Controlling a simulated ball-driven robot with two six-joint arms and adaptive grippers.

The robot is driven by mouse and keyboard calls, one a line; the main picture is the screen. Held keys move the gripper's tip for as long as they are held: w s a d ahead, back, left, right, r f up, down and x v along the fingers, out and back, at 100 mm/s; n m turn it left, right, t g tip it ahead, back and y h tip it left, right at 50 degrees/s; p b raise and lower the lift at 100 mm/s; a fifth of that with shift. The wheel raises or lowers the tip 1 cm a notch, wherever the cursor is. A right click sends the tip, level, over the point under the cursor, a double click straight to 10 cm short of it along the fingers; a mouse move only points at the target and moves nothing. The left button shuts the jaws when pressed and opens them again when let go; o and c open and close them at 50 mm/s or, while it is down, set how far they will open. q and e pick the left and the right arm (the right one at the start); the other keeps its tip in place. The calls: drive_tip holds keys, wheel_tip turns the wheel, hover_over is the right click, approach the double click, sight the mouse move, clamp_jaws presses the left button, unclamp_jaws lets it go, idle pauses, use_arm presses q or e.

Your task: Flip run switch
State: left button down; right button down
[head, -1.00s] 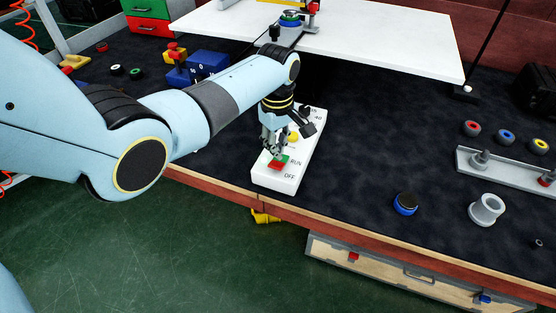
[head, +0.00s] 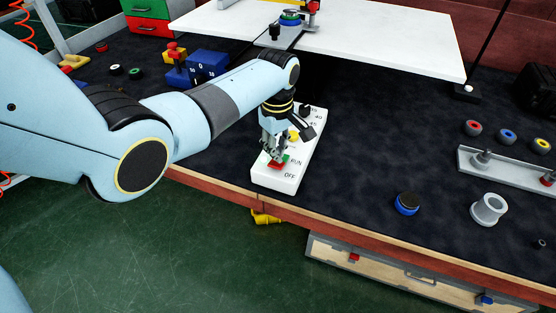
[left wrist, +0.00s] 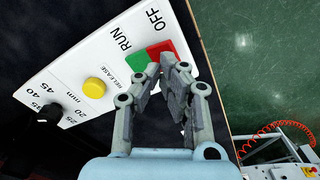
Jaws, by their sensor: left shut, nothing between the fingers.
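The white control box (head: 284,178) stands at the table's front edge, with RUN and OFF lettering beside a rocker switch. The switch has a red part (head: 275,166) and a green part (head: 286,158); both also show in the left wrist view, green (left wrist: 137,60) and red (left wrist: 160,50). My left gripper (head: 277,159) points down over the switch, shut and empty. In the left wrist view its fingertips (left wrist: 166,62) overlap the edge of the switch. I cannot tell whether they touch it. My right gripper is not in view.
On the box are a yellow release button (left wrist: 94,88) and a black knob (left wrist: 49,112) with a number scale. A white board (head: 370,38) lies behind the arm.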

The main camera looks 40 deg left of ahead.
use_arm(q)
drive_tip(key=shift+f+b, duration=0.75)
drive_tip(key=shift+f, duration=0.4)
idle(0.4)
wheel_tip(320, 180, up, 7)
drive_tip(key=p, duration=0.8)
drive_tip(key=shift+r, duration=0.1)
idle(0.3)
drive_tip(key=s+f+m+g+b, duration=0.1)
drive_tip(key=s+f+m+b, duration=0.65)
drive_tip(key=s+f, duration=1.7)
drive_tip(key=s+f+m+g+b, duration=0.1)
drive_tip(key=s+f+m+b, duration=0.2)
drive_tip(key=s+f+b, duration=1.6)
drive_tip(key=s+m+t+p, duration=0.1)
drive_tip(key=p, duration=0.1)
drive_tip(key=s+f+m+t+p, duration=0.1)
drive_tip(key=m+p, duration=0.1)
drive_tip(key=s+f+m+p, duration=0.1)
drive_tip(key=p, duration=0.1)
drive_tip(key=shift+s+a+f+t+y+p, duration=0.1)
drive_tip(key=shift+s+f+t+y+p, duration=0.1)
drive_tip(key=shift+t+y+p, duration=0.15)
